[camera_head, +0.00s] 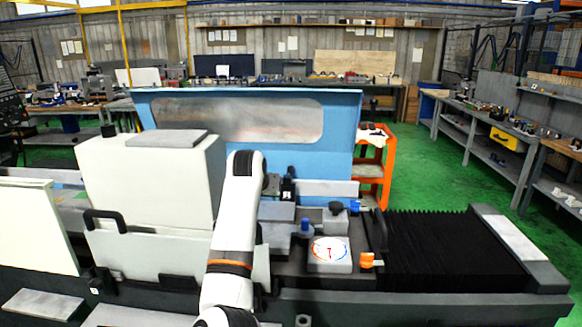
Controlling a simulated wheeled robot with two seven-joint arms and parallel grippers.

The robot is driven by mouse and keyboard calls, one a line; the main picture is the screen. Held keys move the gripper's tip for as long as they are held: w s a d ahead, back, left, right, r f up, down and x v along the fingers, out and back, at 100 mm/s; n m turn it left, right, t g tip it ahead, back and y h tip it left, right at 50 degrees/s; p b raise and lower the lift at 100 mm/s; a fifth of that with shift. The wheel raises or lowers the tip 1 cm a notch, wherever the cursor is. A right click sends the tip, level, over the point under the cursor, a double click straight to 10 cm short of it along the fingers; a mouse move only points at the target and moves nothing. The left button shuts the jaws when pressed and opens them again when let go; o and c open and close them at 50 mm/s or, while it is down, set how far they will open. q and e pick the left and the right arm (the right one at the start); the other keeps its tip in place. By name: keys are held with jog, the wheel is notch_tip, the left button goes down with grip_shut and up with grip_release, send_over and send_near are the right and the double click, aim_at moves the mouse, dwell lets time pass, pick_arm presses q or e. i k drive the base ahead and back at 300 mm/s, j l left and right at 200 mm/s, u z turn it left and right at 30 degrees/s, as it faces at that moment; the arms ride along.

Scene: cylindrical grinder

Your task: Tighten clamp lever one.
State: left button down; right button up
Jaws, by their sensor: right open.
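The grinder's table carries small levers and knobs. A blue knob-like lever (304,229) stands left of a white dial (329,252). A blue piece (354,206) sits behind the dial, and an orange piece (367,261) sits at its right front corner. I cannot tell which of these is clamp lever one. My right arm (236,220) rises from the bottom centre and bends at the top. My right gripper (287,187) appears as small dark parts beyond the bend, open, behind and apart from the blue lever. Its fingertips are hard to make out. My left gripper is out of view.
A pale housing (150,190) stands left of my arm. The blue guard with a window (240,118) closes off the back. Black bellows (430,250) cover the right side. An orange cart (375,165) and a workbench (480,135) stand beyond, with green floor between.

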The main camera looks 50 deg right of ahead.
aim_at(289, 174)
jog(key=i+l, duration=0.2)
jog(key=l, duration=0.2)
jog(key=i+l, duration=0.2)
jog(key=l, duration=0.2)
jog(key=i+l, duration=0.2)
jog(key=l, duration=0.15)
jog(key=i+l, duration=0.15)
jog(key=l, duration=0.25)
jog(key=i+l, duration=0.2)
jog(key=l, duration=0.2)
